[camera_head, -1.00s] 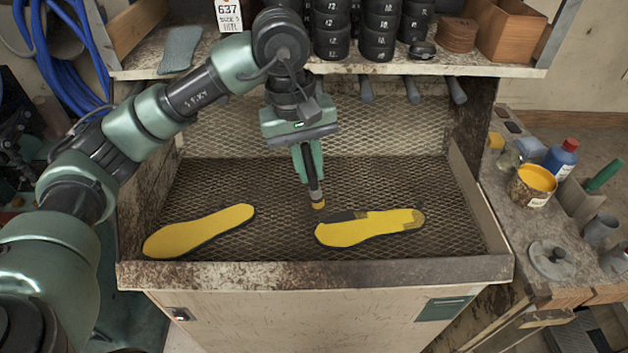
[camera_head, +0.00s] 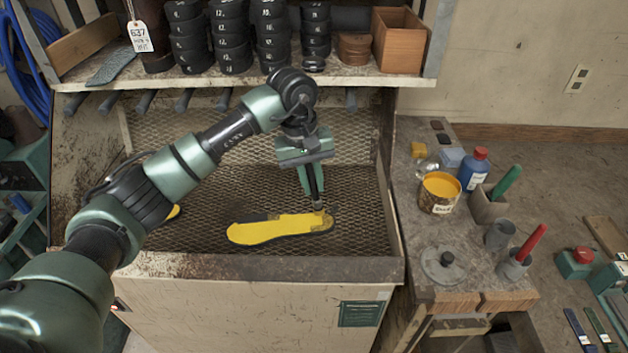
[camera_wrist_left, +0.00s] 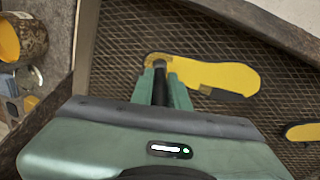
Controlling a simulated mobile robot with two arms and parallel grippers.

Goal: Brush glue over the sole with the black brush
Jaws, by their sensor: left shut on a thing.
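The sole (camera_head: 262,232) lies on the mesh bench, mostly coated in yellow glue. A dark strip shows along its far edge, and its right end looks patchy. My left gripper (camera_head: 312,188) is shut on the black brush (camera_head: 317,196), which points down with its tip at the right end of the sole; exact contact is hard to tell. The left wrist view shows the brush (camera_wrist_left: 160,84) over one end of the sole (camera_wrist_left: 215,76). A second yellow-coated sole (camera_wrist_left: 303,132) lies apart; in the head view my arm mostly hides it. My right gripper is out of view.
A shelf (camera_head: 240,80) with black rolls runs behind. The mesh right of the sole is clear.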

